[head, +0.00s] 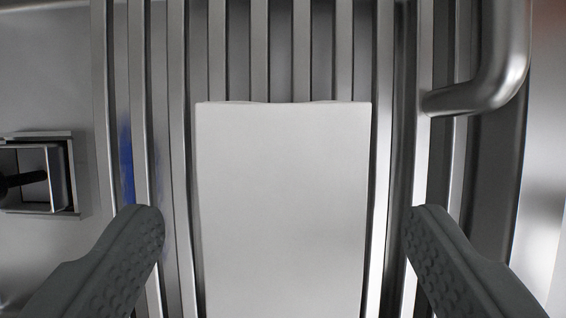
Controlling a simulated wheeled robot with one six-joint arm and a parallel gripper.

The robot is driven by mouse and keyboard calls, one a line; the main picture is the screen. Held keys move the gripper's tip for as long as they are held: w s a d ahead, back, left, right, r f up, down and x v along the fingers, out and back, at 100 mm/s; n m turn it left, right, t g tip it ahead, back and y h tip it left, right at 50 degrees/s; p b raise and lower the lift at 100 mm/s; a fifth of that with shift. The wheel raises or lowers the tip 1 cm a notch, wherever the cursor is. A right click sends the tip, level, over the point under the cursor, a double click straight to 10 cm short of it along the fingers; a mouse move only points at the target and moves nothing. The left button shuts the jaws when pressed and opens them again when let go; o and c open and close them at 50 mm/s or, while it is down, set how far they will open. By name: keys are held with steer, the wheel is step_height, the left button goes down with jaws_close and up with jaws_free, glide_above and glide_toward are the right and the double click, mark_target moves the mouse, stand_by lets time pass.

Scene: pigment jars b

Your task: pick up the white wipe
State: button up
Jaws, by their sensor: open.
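The white wipe (283,205) is a flat, pale rectangle lying on a ribbed metal rack (238,50). Its far edge shows near the upper middle of the head view, and its near end runs out of the bottom of the picture. My gripper (286,212) is open, with one dark, textured finger on each side of the wipe. A strip of metal ribs shows between each finger and the wipe's edge, so neither finger appears to touch it. The gap between the fingers is wider than the wipe. How high the fingertips are above the rack is hard to tell.
A bent metal bar (500,65) rises at the upper right, beyond my right finger. A square metal fitting (42,175) with a dark rod in it sits at the left on a flat metal surface. A blue smear (126,155) marks the left ribs.

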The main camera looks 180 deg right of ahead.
mark_target(283, 213)
steer(key=shift+x, duration=1.25)
steer(key=shift+f, duration=0.15)
steer(key=c, duration=1.1)
